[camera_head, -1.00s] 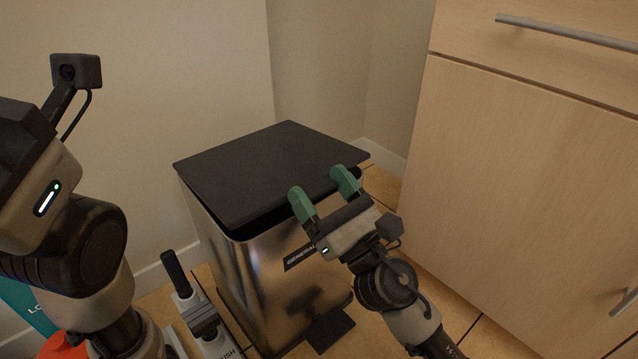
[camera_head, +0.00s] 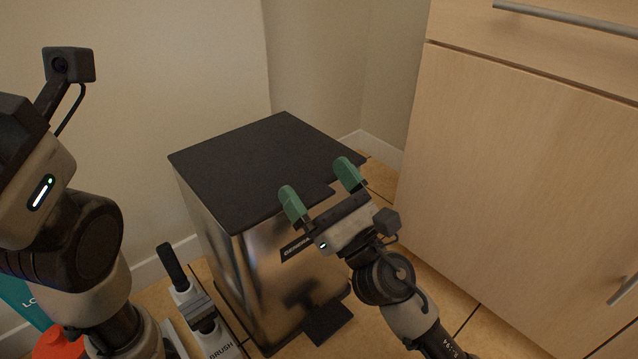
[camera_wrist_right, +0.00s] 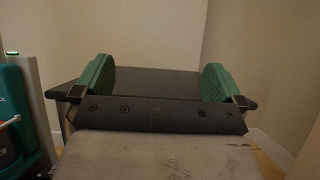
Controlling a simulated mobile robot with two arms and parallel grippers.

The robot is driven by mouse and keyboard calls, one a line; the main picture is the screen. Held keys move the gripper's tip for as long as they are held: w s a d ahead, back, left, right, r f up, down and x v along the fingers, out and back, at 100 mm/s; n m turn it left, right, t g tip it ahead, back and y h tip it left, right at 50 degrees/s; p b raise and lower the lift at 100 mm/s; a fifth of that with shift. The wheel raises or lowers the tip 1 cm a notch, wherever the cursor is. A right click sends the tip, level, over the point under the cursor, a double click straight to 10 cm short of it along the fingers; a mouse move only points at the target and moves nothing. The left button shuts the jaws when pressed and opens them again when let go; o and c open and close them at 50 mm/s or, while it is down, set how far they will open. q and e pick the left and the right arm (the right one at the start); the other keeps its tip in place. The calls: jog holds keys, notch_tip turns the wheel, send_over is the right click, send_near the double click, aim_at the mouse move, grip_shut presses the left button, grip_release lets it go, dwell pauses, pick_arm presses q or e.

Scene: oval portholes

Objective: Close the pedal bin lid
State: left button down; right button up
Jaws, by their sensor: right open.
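The pedal bin (camera_head: 262,275) is a square metal bin standing on the tiled floor against the wall. Its flat dark lid (camera_head: 255,165) lies down on the body, with no gap that I can see. The pedal (camera_head: 327,322) sticks out low at the front. My right gripper (camera_head: 320,190) is open, its green fingertips apart at the lid's front edge; I cannot tell if they touch it. In the right wrist view the lid (camera_wrist_right: 155,84) shows between and beyond the fingers. My left arm is at the left of the head view; its gripper fingers are out of view.
A wooden cabinet (camera_head: 520,160) with metal handles stands to the right. A brush (camera_head: 205,320) is left of the bin. A teal container (camera_head: 22,297) and a red item (camera_head: 62,342) lie at the lower left. Walls close in behind the bin.

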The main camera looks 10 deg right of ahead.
jog(key=b+v, duration=0.5)
jog(key=v, duration=0.5)
jog(key=shift+s+d+f, duration=0.2)
jog(key=shift+s+f, duration=0.05)
